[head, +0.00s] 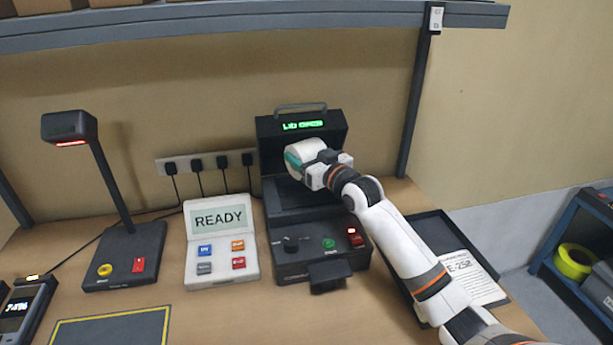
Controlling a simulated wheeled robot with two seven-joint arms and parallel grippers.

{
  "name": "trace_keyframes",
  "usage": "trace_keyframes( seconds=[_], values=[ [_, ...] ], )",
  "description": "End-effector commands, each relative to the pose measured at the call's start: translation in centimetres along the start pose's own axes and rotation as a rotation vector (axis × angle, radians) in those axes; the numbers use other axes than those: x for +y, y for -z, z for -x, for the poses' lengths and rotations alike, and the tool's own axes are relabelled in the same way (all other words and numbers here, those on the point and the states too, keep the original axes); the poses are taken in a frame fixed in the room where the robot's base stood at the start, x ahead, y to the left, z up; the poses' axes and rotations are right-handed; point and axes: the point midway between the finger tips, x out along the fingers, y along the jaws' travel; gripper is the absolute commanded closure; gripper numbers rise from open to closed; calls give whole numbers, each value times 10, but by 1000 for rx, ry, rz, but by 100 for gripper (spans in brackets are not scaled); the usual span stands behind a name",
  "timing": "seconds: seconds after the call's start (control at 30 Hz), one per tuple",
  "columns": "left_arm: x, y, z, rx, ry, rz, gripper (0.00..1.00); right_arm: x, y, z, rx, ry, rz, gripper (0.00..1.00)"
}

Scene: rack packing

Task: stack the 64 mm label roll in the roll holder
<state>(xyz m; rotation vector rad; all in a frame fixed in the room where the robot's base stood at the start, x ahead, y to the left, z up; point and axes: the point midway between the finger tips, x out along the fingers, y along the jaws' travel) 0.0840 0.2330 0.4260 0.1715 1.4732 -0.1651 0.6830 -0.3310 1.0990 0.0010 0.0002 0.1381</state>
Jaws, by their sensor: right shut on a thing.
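A white label roll (303,151) with a teal part on its left side is in my right gripper (313,165). The gripper is shut on it, and the fingers hide part of it. The roll is in front of the raised lid of the black label printer (310,262), above its opening. I cannot tell whether it touches the printer. The roll holder is not clearly seen. The lid's green display (303,125) seems to read "LID OPEN". My left gripper is not in view.
A white panel (220,217) reading "READY" and a scanner stand (128,262) are left of the printer. A dark tray (486,258) with a printed sheet is at the right, partly under my right arm. A shelf (230,28) runs overhead; its post (415,110) stands at right.

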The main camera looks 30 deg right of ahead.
Motion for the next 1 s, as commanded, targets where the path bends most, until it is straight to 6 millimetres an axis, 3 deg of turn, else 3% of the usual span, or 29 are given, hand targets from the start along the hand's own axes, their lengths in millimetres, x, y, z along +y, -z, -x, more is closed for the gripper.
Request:
trace_keyframes(
  seconds=[0.1,0.27,0.47,1.0],
  values=[
    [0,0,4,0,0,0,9,1,20,2,1,0,-1,64],
    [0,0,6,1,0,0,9,1,31,1,-3,-1,0,64],
    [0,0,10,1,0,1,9,1,61,2,0,0,0,64],
    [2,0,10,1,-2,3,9,-1,74,-2,-3,-1,1,64]
  ],
)
